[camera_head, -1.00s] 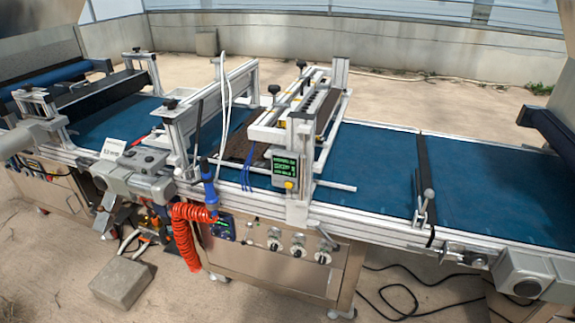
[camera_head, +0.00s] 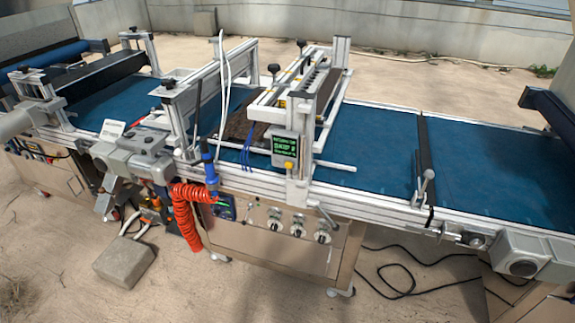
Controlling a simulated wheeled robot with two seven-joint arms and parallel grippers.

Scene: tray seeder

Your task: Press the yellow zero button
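The yellow button (camera_head: 289,165) sits at the lower edge of a small grey control box with a display (camera_head: 285,145). The display shows lines of green text, too small to read surely. The box is fixed to the front upright of the seeder's gantry, above the blue conveyor's front rail. The button's face is unobstructed. Neither of my grippers is in view, and nothing touches the button.
The blue conveyor belt (camera_head: 370,150) runs left to right. A white rod (camera_head: 335,165) sticks out right of the box. A blue-handled tool (camera_head: 209,168) with a red coiled hose (camera_head: 186,215) hangs to the left. Knobs (camera_head: 298,229) sit below. Grey motor housings stand at the front.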

